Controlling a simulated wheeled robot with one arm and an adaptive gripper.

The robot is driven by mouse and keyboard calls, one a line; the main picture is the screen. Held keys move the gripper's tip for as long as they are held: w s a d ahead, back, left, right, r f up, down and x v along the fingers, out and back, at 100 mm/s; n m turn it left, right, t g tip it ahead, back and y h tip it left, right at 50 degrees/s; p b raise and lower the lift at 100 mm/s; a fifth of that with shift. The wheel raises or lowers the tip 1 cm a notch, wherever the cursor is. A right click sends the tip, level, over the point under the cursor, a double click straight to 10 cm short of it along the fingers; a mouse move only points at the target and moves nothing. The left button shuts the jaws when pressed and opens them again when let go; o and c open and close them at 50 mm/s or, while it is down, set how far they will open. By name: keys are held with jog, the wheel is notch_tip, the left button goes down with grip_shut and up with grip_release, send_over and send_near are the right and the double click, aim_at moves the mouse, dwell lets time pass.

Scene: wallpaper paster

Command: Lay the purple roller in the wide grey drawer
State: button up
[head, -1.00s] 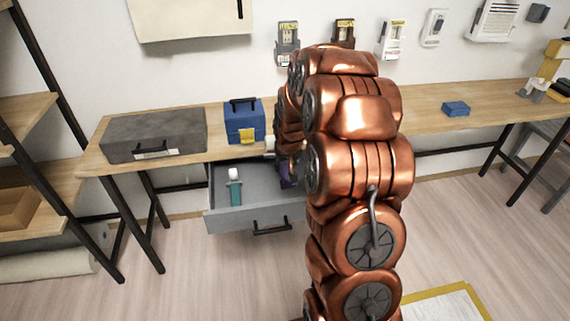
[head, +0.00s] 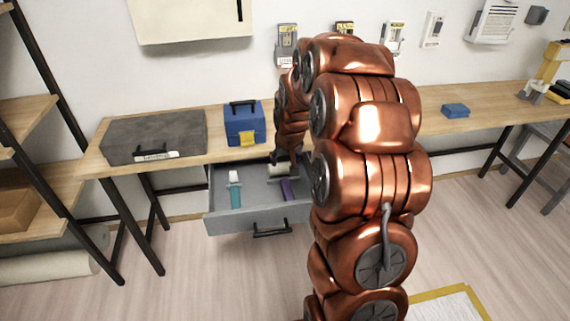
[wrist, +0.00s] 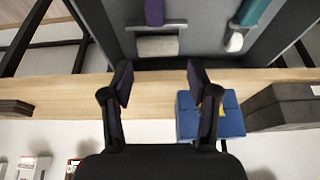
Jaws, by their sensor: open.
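The purple roller (head: 287,190) lies in the open wide grey drawer (head: 222,219), on its right side. Its purple handle (wrist: 154,12) and pale roller head (wrist: 157,46) also show in the wrist view, against the drawer floor. My gripper (wrist: 160,82) is open with nothing between its fingers, apart from the roller and on the bench side of its pale head. In the head view my arm partly hides the gripper and the drawer's right end.
A teal roller (head: 235,190) lies in the drawer's left part. A blue toolbox (head: 243,127) and a grey case (head: 155,136) stand on the wooden bench (head: 470,127) behind the drawer. Dark bench legs stand left of the drawer.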

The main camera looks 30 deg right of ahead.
jog(key=b+v, duration=0.1)
jog(key=v, duration=0.7)
jog(key=s+a+r+n+g+y, duration=0.1)
jog(key=s+a+n+g, duration=0.15)
jog(key=s+a, duration=1.15)
jog(key=s+a+n+g, duration=0.1)
jog(key=s+a, duration=0.3)
jog(key=s, duration=0.6)
jog(key=s+a+n+g, duration=0.1)
jog(key=s+a, duration=0.3)
jog(key=s, duration=0.5)
jog(key=shift+s+f+g+y, duration=0.35)
jog(key=shift+g+y, duration=0.05)
jog(key=shift+g, duration=0.35)
jog(key=shift+a+r, duration=0.1)
jog(key=shift+a, duration=0.05)
notch_tip(320, 180, up, 6)
jog(key=p, duration=0.6)
jog(key=shift+r, duration=0.2)
